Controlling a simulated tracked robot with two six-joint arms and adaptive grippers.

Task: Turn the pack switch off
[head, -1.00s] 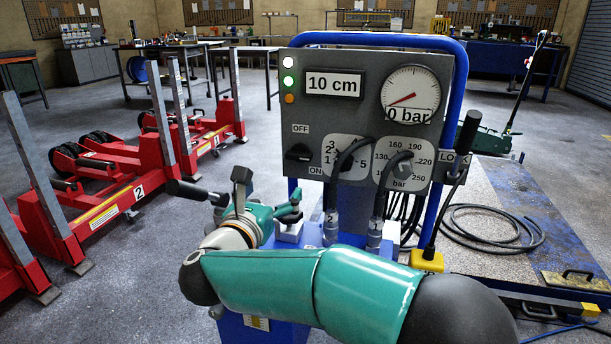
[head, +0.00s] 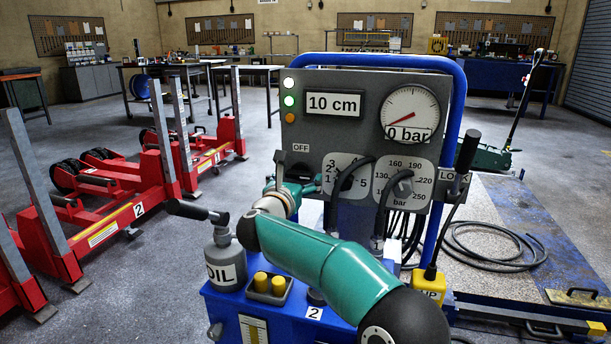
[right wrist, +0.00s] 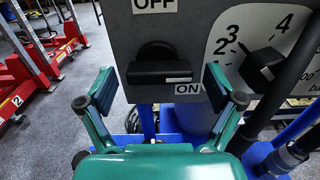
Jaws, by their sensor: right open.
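The pack switch (right wrist: 158,70) is a black rotary knob low on the left of the grey control panel (head: 350,140). In the right wrist view its bar lies level, with a white mark at the right end on the side of the ON label (right wrist: 216,88). The OFF label (right wrist: 155,4) is above it. My right gripper (right wrist: 160,92) is open, with one finger left and one right of the knob, apart from it. In the head view my right gripper (head: 289,172) is in front of the switch and hides much of it. My left gripper is not in view.
The selector knob (right wrist: 262,68) with numbers sits close right of the switch. A gauge (head: 410,115) reads 0 bar. The OIL can (head: 226,262) and yellow caps (head: 269,284) are on the blue pack below. Red jacks (head: 125,200) stand to the left.

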